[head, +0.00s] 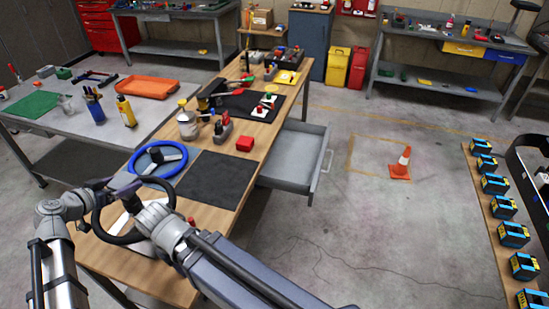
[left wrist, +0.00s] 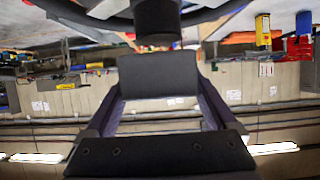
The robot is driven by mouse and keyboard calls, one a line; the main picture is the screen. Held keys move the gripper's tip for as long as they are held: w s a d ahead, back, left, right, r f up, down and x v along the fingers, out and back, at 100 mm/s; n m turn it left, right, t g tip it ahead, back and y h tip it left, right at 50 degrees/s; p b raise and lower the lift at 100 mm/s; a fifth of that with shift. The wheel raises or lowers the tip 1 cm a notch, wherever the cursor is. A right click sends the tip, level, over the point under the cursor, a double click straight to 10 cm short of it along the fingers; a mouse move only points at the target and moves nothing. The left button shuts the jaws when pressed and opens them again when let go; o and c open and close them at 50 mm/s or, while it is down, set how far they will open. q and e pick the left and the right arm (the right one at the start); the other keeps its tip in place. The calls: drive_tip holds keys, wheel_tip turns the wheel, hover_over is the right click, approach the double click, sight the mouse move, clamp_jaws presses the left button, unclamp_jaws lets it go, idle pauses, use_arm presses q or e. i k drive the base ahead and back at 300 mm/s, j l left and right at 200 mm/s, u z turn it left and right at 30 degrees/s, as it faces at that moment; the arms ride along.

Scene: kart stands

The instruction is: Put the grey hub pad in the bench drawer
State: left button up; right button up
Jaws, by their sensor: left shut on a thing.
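My left gripper (head: 127,184) is above the near end of the wooden bench. In the left wrist view, which is upside down, its fingers (left wrist: 160,98) close on a dark grey block, the hub pad (left wrist: 158,75). A black steering wheel (head: 108,240) is close below it, and a black post (left wrist: 157,20) shows beside the pad. My right arm reaches over the same spot; its jaws are not clear. The grey bench drawer (head: 322,165) stands pulled out from the bench's right side and looks empty.
A blue steering wheel (head: 136,165) and a black mat (head: 229,168) lie on the bench (head: 258,150). An orange cone (head: 401,163) stands on the floor right of the drawer. The floor between is clear.

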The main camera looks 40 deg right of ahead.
sight(293, 153)
drive_tip(key=i+l+z, duration=0.1)
drive_tip(key=l+z, duration=0.15)
drive_tip(key=l, duration=0.2)
drive_tip(key=i+l+z, duration=0.2)
drive_tip(key=l, duration=0.25)
drive_tip(key=i+l+z, duration=0.1)
drive_tip(key=l+z, duration=0.15)
drive_tip(key=l, duration=0.2)
drive_tip(key=i+l+z, duration=0.2)
drive_tip(key=l, duration=0.2)
drive_tip(key=i+l+z, duration=0.25)
drive_tip(key=k+l, duration=0.05)
drive_tip(key=l, duration=0.1)
